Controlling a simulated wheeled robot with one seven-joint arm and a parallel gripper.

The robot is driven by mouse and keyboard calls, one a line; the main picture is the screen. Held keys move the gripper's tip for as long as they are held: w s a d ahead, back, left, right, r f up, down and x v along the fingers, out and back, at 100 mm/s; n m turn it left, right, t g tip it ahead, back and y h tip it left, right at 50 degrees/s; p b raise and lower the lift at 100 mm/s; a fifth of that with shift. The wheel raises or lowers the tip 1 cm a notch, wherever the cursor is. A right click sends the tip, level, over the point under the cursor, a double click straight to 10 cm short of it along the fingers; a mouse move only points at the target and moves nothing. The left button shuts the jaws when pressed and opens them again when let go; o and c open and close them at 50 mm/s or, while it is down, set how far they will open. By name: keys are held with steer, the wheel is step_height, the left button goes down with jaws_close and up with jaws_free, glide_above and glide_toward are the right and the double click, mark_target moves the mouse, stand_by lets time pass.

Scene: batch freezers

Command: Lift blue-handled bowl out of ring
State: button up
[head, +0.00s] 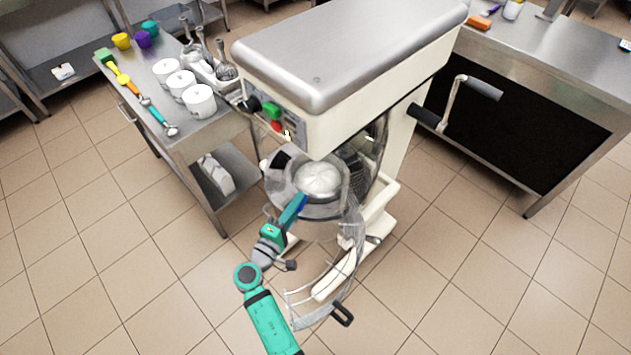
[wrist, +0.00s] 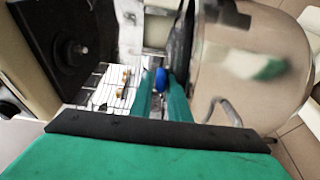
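The bowl (head: 322,230) is metal and hangs upright in the mixer's ring, with a pale mass of dough in its mouth. Its blue handle (head: 302,204) is on the near left side. My gripper (head: 294,212) reaches this handle from the front left. In the wrist view, the bowl's curved shiny wall (wrist: 235,65) fills the right side. There the two teal fingers stand on either side of the blue handle (wrist: 161,78), closed against it. The ring is mostly hidden behind the bowl and my gripper.
The mixer's large head (head: 345,50) hangs over and behind the bowl. A curved guard (head: 335,290) stands swung out at the front right. A steel table (head: 190,140) with white tubs and scoops is at left; a counter (head: 560,75) is at right. The front floor is clear.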

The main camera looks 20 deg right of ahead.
steer(key=shift+w+d, duration=0.1)
steer(key=shift+d, duration=0.15)
jaws_close()
steer(key=shift+r, duration=0.1)
step_height(320, 180, up, 10)
steer(key=shift+f, duration=0.25)
steer(key=shift+r, duration=0.25)
steer(key=shift+a, duration=0.1)
stand_by(0.4)
